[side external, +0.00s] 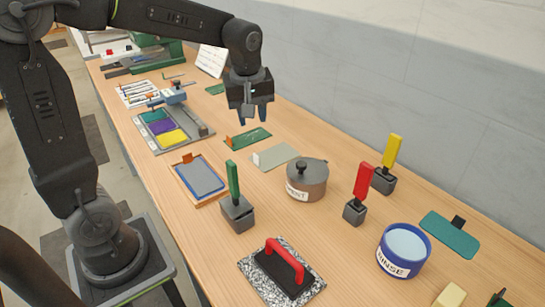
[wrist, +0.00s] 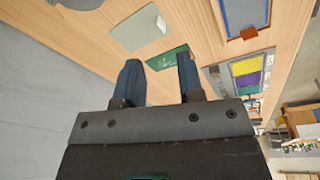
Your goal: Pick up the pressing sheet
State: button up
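My gripper (side external: 251,114) hangs above the table with its two blue fingers apart and nothing between them. The fingers also show in the wrist view (wrist: 159,78). Below the gripper lies a flat dark green sheet (side external: 250,138) with an orange tab at its left end; it shows just past the fingertips in the wrist view (wrist: 168,58). I cannot tell for sure which one is the pressing sheet. The gripper touches neither.
A lidded pot (side external: 307,182) stands right of the pale sheet. A framed blue-grey panel (side external: 200,177) and a tray of coloured pads (side external: 160,126) are to the left. Upright green (side external: 233,180), red (side external: 362,180) and yellow (side external: 391,150) handles rise from blocks. A rinse tub (side external: 404,250) is at right.

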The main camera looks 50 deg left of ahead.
aim_at(256, 155)
jog(key=w+a+f+n, duration=0.1)
jog(key=f, duration=0.3)
jog(key=w+a+f+n+g, duration=0.1)
jog(key=w+a+f+n, duration=0.1)
jog(key=f, duration=0.2)
jog(key=w+a+f+n, duration=0.1)
jog(key=f, duration=0.3)
jog(key=shift+w+a+f+n, duration=0.2)
jog(key=shift+w+a+n, duration=0.1)
jog(key=shift+a, duration=0.1)
jog(key=shift+a+f, duration=0.2)
jog(key=shift+f, duration=0.65)
jog(key=shift+a+f, duration=0.25)
jog(key=shift+f, duration=0.65)
jog(key=shift+a+f, duration=0.2)
jog(key=shift+f, duration=0.65)
grip_shut()
